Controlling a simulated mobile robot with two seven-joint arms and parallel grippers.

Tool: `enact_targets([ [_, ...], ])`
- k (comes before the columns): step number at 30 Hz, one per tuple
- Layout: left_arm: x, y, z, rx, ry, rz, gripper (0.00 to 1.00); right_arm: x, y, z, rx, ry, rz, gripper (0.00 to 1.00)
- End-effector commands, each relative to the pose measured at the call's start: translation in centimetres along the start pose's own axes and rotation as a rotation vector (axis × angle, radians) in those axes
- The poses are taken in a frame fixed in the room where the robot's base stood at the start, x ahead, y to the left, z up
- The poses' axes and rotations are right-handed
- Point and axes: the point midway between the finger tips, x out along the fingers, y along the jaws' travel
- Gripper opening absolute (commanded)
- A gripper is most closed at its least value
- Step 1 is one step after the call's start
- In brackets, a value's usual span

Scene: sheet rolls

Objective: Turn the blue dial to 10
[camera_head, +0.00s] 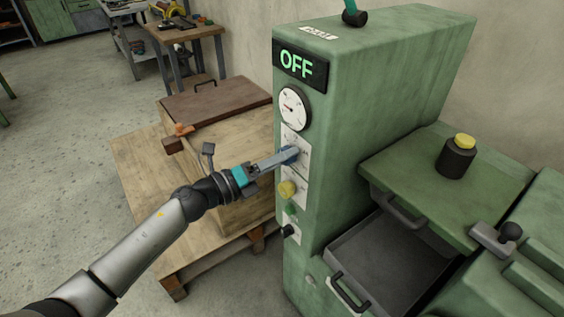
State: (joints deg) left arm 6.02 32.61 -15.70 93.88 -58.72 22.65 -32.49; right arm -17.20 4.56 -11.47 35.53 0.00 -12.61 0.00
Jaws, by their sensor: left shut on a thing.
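The blue dial (290,154) sits on a white scale plate (304,160) on the front of the green machine (345,120). My left gripper (284,157) reaches it from the left and is shut on it, hiding part of the dial. I cannot read the number that the dial points to. The display (300,66) above reads OFF in green letters. A round white gauge (294,109) with a needle is between the display and the dial. My right gripper is not in view.
Below the dial are a yellow knob (287,188), a green button (291,208) and a black knob (289,231). A wooden crate (235,150) on a pallet (140,165) stands left of the machine. An open grey drawer (385,255) is at the lower right.

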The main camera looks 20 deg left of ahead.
Motion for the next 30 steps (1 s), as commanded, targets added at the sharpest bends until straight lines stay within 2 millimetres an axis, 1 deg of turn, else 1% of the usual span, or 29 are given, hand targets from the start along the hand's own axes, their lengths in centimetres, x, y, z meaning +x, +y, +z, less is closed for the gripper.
enact_targets([
  [3,-0.02,0.13,-0.09,0.055,0.002,0.001,0.0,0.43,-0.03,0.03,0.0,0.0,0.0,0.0],
  [9,-0.01,0.08,-0.06,0.107,0.001,0.0,0.0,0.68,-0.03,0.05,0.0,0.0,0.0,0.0],
  [24,-0.01,0.06,-0.02,0.122,0.001,0.001,0.0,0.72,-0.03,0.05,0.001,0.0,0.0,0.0],
  [25,-0.01,0.06,-0.02,0.122,0.001,0.001,0.54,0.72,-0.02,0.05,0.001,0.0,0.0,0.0],
  [30,-0.01,0.05,-0.02,0.121,0.001,0.001,0.73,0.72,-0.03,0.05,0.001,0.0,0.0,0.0],
])
